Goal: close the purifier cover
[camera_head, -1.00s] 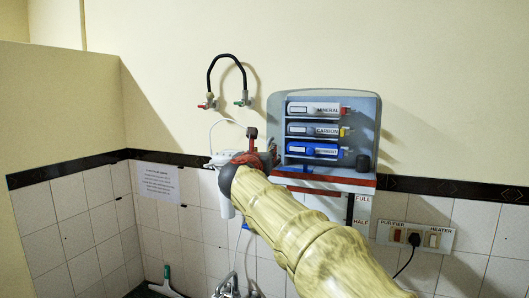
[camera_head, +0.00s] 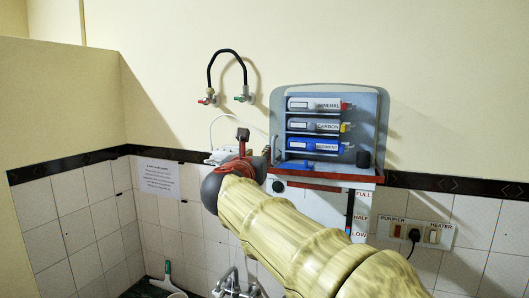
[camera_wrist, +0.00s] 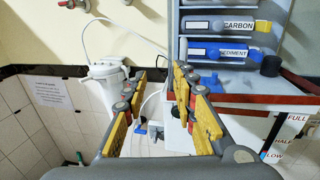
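The purifier (camera_head: 325,178) is on the tiled wall, its front open and its mineral, carbon and sediment cartridges exposed. A grey round-cornered panel (camera_head: 381,100) stands upright around and behind them; I cannot tell for sure if it is the cover. My gripper (camera_wrist: 158,84) is open and empty in the wrist view, its yellow-padded fingers apart. It is at the purifier's lower left, its right finger in front of the purifier's left side. In the head view, my arm hides most of the gripper and the purifier's lower left part.
A white filter housing (camera_wrist: 105,75) with a thin tube stands left of the purifier. Two taps joined by a black hose (camera_head: 211,68) are above it. A switch panel (camera_head: 415,233) with a plug and cord is at the lower right. The wall left of the taps is clear.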

